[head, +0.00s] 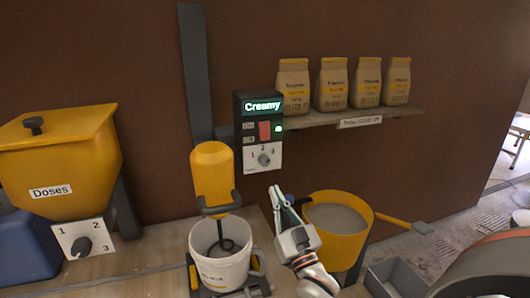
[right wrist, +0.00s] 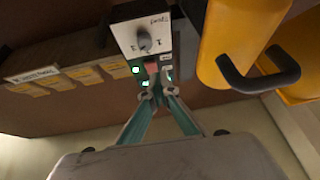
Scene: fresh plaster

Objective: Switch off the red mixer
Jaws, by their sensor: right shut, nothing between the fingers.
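The mixer has a yellow motor body (head: 212,168) on a dark column, not a red one, and its stirrer hangs into a white bucket (head: 207,268). A dark control box (head: 241,128) beside it has a lit "Creamy" display, a red switch (head: 265,131), a green light and a dial (head: 264,159). My right gripper (head: 276,190) is shut and empty, below and in front of the box. In the right wrist view its fingertips (right wrist: 158,88) point toward the box, close below the red switch (right wrist: 152,68); contact cannot be told. My left gripper is out of view.
A shelf (head: 405,112) with several paper bags is right of the box. A yellow tub (head: 358,245) stands right of my right gripper. A yellow "Doses" hopper (head: 70,150) with its own dial is at the left. A grey tray (head: 395,278) is lower right.

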